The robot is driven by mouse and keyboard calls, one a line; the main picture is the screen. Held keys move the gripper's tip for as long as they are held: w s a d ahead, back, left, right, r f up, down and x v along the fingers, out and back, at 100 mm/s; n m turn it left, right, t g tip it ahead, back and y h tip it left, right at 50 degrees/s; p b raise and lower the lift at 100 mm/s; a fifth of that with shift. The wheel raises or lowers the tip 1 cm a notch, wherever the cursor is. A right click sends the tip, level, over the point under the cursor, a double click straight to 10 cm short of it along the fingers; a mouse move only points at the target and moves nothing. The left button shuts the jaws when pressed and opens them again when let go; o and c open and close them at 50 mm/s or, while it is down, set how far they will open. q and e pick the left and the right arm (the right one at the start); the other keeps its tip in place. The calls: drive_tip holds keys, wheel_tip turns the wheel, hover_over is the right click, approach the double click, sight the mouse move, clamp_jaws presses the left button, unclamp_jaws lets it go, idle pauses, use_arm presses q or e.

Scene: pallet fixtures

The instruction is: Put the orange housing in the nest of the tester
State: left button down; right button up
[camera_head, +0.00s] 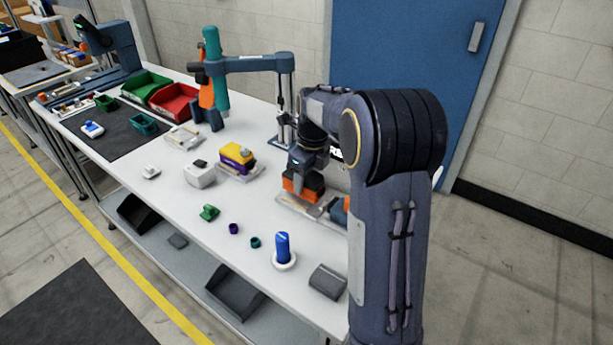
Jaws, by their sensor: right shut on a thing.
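My right gripper (302,178) points down over the right part of the white bench. It is shut on the orange housing (296,188), which shows as an orange block under its fingers. Just below the housing is a low light-coloured fixture plate (287,200), which looks like the tester. Whether the housing touches it or hangs just above I cannot tell. The nest is hidden by the housing, the gripper and my right arm. My left gripper is not in view.
Left of the gripper, a yellow and purple part (236,156) sits on a similar fixture beside a white box (199,175). A press-like stand (283,100) rises behind.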

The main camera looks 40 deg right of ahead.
drive_tip(key=shift+f, duration=0.65)
idle(0.3)
drive_tip(key=shift+p, duration=0.55)
idle(1.1)
drive_tip(key=shift+f, duration=0.65)
idle(0.5)
drive_tip(key=o, duration=1.1)
drive_tip(key=shift+r, duration=0.1)
drive_tip(key=r, duration=0.5)
drive_tip(key=s+r, duration=0.1)
drive_tip(key=r, duration=0.1)
drive_tip(key=shift+d+r, duration=0.15)
drive_tip(key=shift+r, duration=0.15)
